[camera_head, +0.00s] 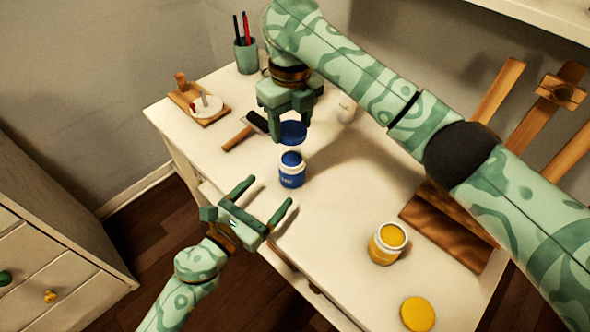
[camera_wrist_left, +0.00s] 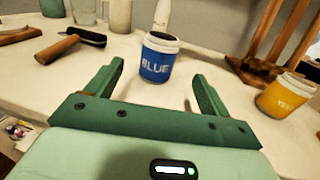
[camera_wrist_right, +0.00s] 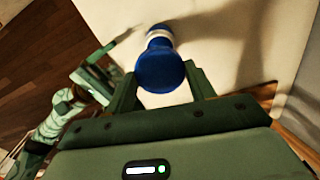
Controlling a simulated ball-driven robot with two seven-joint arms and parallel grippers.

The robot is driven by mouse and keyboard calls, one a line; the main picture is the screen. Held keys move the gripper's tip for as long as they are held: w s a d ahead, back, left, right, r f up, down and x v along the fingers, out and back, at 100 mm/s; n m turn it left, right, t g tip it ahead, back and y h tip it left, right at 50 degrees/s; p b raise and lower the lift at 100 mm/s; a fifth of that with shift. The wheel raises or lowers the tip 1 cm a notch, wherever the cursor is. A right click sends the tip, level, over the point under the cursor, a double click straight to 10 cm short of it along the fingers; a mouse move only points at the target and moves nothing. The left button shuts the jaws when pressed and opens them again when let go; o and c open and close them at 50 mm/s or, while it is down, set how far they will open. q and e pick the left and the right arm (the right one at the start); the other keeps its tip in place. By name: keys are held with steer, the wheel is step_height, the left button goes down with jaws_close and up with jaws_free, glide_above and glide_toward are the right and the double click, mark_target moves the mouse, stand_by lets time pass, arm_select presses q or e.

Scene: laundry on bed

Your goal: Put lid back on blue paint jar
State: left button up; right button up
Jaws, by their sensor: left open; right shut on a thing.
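The blue paint jar (camera_head: 291,172) stands upright and uncovered on the white table, with blue paint showing at its mouth. It also shows in the left wrist view (camera_wrist_left: 158,58), labelled BLUE. My right gripper (camera_head: 291,124) is shut on the blue lid (camera_head: 293,132) and holds it above and behind the jar. In the right wrist view the lid (camera_wrist_right: 161,70) is between the fingers, with the jar (camera_wrist_right: 160,34) partly hidden beyond it. My left gripper (camera_head: 266,200) is open and empty in front of the jar, its fingers pointing toward it without touching.
An open yellow jar (camera_head: 388,243) and its yellow lid (camera_head: 418,313) are at the right front. A wooden easel (camera_head: 440,225) stands at the right.

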arm_select(q)
steer(key=x, duration=1.2)
steer(key=c, duration=1.5)
arm_select(e)
glide_above(292, 161)
steer(key=shift+f, duration=2.5)
steer(key=shift+f, duration=0.9)
steer(key=shift+f, duration=0.55)
